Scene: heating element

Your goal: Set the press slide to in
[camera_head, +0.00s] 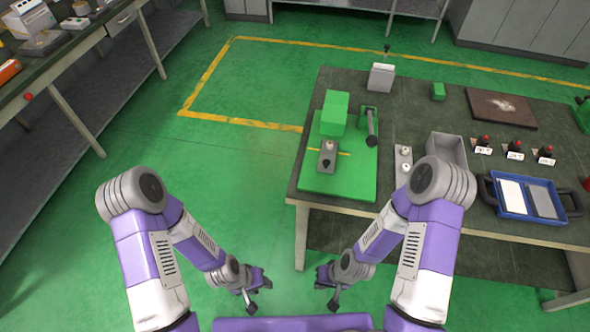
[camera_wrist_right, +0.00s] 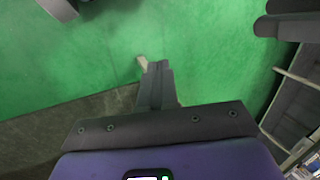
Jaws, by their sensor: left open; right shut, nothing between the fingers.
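The press stands on the front left of the dark worktable, with a green base plate (camera_head: 340,184), a green block (camera_head: 334,113) and a lever with a dark knob (camera_head: 371,139). The grey press slide (camera_head: 327,157) lies in front of the block, sticking out toward me, with a small light part and a dark spot on top. My left gripper (camera_head: 257,290) is open and empty, low over the floor left of the table. My right gripper (camera_head: 329,287) is shut and empty, short of the table's front edge; its fingers show in the right wrist view (camera_wrist_right: 157,88) over green floor.
Right of the press are a small grey plate (camera_head: 403,160), an open grey box (camera_head: 447,147), several red-topped controls (camera_head: 515,144) and a blue tray (camera_head: 527,212). A pale box (camera_head: 381,77) stands behind. A shelf bench (camera_head: 120,27) is at the left. Floor between is clear.

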